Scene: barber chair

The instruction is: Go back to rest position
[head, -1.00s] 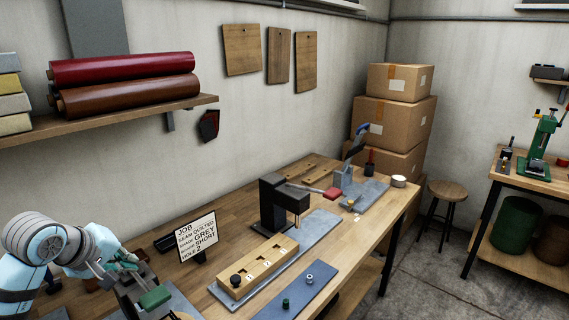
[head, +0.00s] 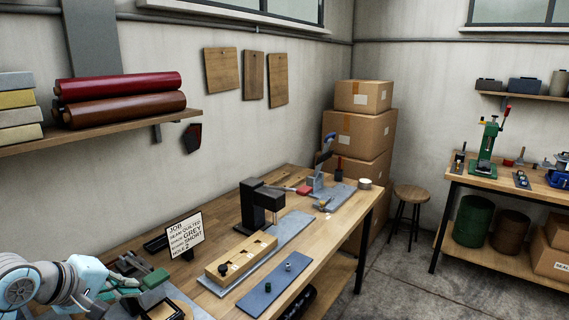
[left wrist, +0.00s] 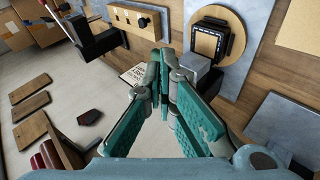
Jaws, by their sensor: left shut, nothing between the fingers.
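My left gripper (head: 142,281), with green finger pads, is at the lower left of the head view, above the near left part of the workbench. It is in front of and left of the job card (head: 184,236). In the left wrist view my left gripper (left wrist: 161,56) has its fingertips together with nothing between them. The job card (left wrist: 134,74) shows partly behind the fingers there. My right gripper is not in view.
The workbench (head: 328,232) holds a black press (head: 256,205), a wooden block with slots (head: 240,256) and a blue plate (head: 273,287). A stool (head: 411,194) and second table (head: 510,188) stand right, with open floor between.

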